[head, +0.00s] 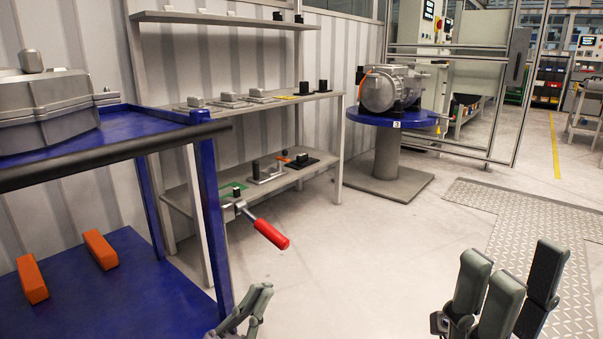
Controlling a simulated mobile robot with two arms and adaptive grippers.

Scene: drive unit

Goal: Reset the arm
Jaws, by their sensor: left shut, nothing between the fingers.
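My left gripper (245,308) is at the bottom edge of the head view, left of the middle. Its fingers are together with nothing between them, and its lower part is cut off by the frame. My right gripper (508,290) is at the bottom right, with its dark grey fingers pointing up. I see no object in it, but the overlapping fingers do not show whether it is open or shut. Both grippers appear apart from the furniture.
A blue cart (140,290) with orange blocks (100,249) and a metal housing stands at left. A red-handled tool (271,234) juts from the lower shelf (295,176). A round blue stand (385,119) holds a drive unit (385,90). The middle floor is clear.

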